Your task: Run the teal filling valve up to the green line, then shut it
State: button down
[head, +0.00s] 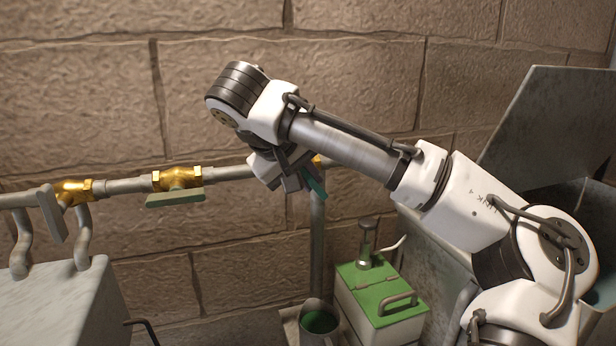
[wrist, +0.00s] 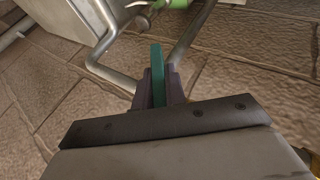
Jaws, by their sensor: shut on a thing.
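The teal valve handle (head: 316,186) shows at the right end of the wall pipe, partly behind my gripper (head: 290,178). In the wrist view the teal handle (wrist: 157,72) stands between my two dark fingers (wrist: 158,92), which are shut on it. The brass valve body (head: 319,160) is mostly hidden behind my arm. A vertical pipe (head: 317,235) runs down below it to an open round vessel (head: 337,335) with green inside. I cannot make out a green line or a liquid level in these views.
A brass valve with a green handle (head: 175,197) and one with a grey handle (head: 52,212) sit left on the same pipe. A green-lidded box (head: 372,290) with a pump stands at lower right. A grey tank (head: 70,305) stands at lower left. Stone wall lies close behind.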

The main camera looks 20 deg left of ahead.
jog(key=shift+r, duration=0.1)
jog(key=c, duration=1.5)
grip_release()
jog(key=shift+o, duration=0.2)
jog(key=shift+r, duration=0.1)
